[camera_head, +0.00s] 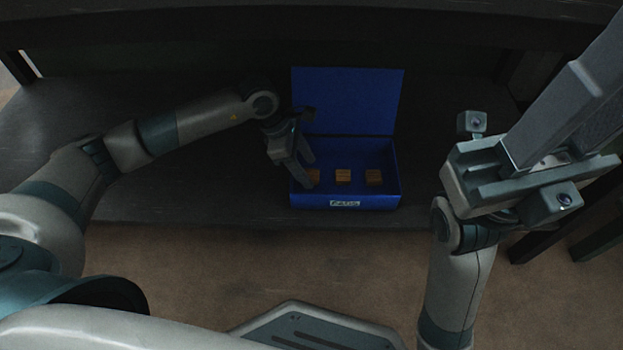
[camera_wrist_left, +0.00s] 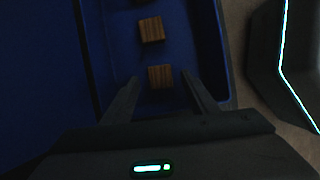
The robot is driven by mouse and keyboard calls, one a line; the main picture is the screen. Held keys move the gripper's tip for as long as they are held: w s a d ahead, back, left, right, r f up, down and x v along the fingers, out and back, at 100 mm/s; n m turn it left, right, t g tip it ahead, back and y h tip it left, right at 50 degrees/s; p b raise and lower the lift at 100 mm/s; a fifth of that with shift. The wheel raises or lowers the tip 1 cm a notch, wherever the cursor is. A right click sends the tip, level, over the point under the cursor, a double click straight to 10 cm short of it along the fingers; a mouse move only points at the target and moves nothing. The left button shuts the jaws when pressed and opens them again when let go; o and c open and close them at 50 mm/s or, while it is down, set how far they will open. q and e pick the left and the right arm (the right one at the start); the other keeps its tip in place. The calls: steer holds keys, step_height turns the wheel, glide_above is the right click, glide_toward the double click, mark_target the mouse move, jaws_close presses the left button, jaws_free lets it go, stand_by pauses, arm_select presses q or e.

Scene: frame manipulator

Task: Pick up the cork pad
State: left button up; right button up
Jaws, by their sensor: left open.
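Several small brown cork pads sit in a row in an open blue box (camera_head: 345,200) labelled "PADS". In the head view the middle pad (camera_head: 343,175) and right pad (camera_head: 374,177) are clear; the left pad (camera_head: 314,175) is partly hidden by my left gripper (camera_head: 304,172). My left gripper reaches down into the box's left end and is open. In the left wrist view the nearest pad (camera_wrist_left: 160,77) lies between the open fingers, with a gap on each side; another pad (camera_wrist_left: 151,29) lies beyond. My right gripper (camera_head: 575,100) is raised at the right, away from the box.
The box's blue lid (camera_head: 347,101) stands upright behind it. The box rests near the front edge of a dark shelf (camera_head: 215,205), under a dark upper board (camera_head: 250,15). The shelf surface left of the box is clear apart from my left arm.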

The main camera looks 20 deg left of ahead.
arm_select(q)
steer(key=shift+d+f, duration=0.35)
steer(key=shift+f, duration=0.3)
steer(key=shift+c, duration=0.3)
steer(key=c, duration=1)
